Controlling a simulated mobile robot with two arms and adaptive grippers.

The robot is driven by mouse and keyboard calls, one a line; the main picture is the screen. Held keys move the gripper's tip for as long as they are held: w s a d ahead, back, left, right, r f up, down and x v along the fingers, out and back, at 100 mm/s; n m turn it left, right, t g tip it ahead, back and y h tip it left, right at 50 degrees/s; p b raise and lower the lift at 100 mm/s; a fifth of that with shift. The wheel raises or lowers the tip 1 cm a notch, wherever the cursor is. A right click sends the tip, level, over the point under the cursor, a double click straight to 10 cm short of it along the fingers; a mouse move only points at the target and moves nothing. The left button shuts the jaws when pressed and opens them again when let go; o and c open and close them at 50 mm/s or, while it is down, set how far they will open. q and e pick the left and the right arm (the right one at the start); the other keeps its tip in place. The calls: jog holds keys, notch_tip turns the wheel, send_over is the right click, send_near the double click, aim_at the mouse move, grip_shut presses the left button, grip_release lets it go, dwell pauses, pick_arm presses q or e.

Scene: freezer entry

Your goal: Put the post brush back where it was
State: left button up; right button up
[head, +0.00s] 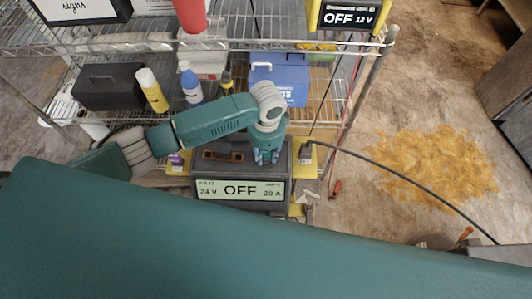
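I cannot pick out the post brush for certain. My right gripper is not in view.
A wire shelf holds a black box (108,87), a yellow bottle (152,91), a blue-and-white bottle (190,84) and a blue case (283,77). A black cable (400,174) runs right from the unit. Tan granules (430,165) cover the floor at right.

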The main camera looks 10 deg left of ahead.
pick_arm(q)
jog(key=o, duration=0.4)
jog(key=shift+r, duration=0.1)
notch_tip(320, 180, up, 12)
jog(key=shift+d+r+p, duration=0.1)
jog(key=shift+p, duration=0.2)
